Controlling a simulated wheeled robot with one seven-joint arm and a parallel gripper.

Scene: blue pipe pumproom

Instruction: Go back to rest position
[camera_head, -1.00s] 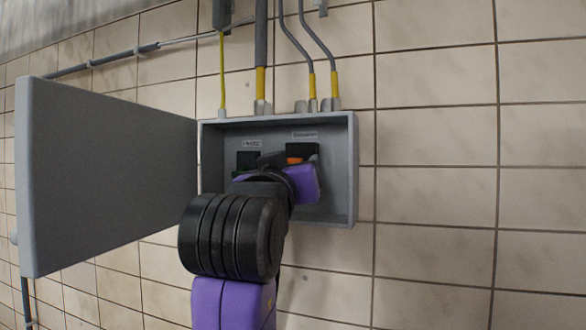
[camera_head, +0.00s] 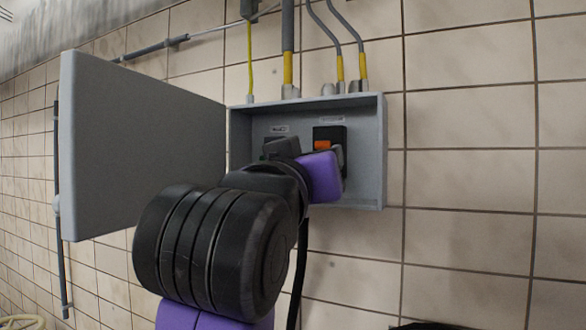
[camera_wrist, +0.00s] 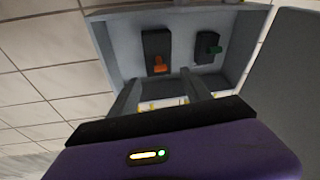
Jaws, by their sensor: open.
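My gripper (camera_wrist: 160,82) is open and empty in the wrist view, its two fingers pointing toward an open grey electrical box (camera_wrist: 108,45). The box hangs on the tiled wall and also shows in the head view (camera_head: 368,150). Inside are a black switch with an orange handle (camera_wrist: 160,64) and a black switch with a green handle (camera_wrist: 214,50). The fingers appear apart from both handles. In the head view the orange handle (camera_head: 322,146) is visible, while my wrist covers most of the other switch.
The box's grey door (camera_head: 140,150) stands wide open to the left, close to my arm. Conduits with yellow sections (camera_head: 288,68) enter the box from above. The tiled wall (camera_head: 470,180) right of the box is clear.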

